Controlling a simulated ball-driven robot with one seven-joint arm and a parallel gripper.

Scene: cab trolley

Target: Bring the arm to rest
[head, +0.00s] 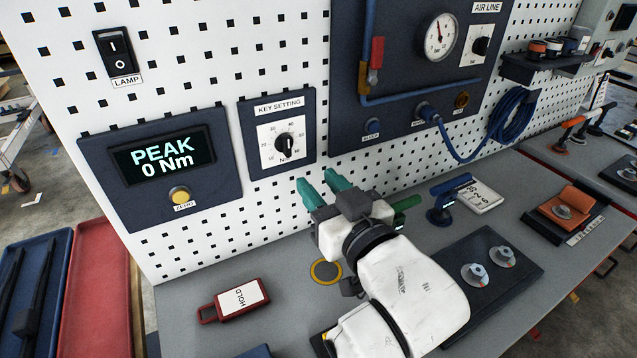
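My gripper (316,180) is near the middle of the head view, in front of the white pegboard. Its two teal fingers are spread apart, with nothing visible between them. The fingertips point toward the pegboard, below the key setting panel (278,133). My white arm reaches in from the bottom edge, bent above the grey bench (285,270). Part of the bench is hidden behind the arm and gripper.
A red HOLD tag (236,299) lies on the bench left of my arm. A green-handled object (406,202) shows just right of the gripper. A dark mat (515,262) with two round pieces lies to the right. A blue stand (440,208) is behind it.

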